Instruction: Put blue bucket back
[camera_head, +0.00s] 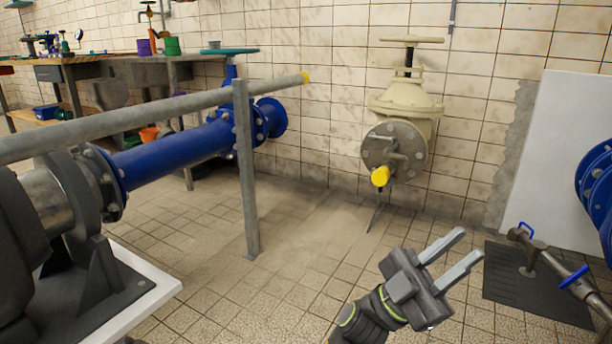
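I cannot make out a blue bucket for certain. A small blue container-like object (46,112) sits on a low shelf under the bench at the far left, too small to identify.
A workbench (122,58) with a purple tub (143,47) and a green tub (172,46) stands along the back wall. A grey railing (247,170) and blue pipe (175,153) stand at left. A cream valve (405,97) is on the wall. Open floor lies mid-view.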

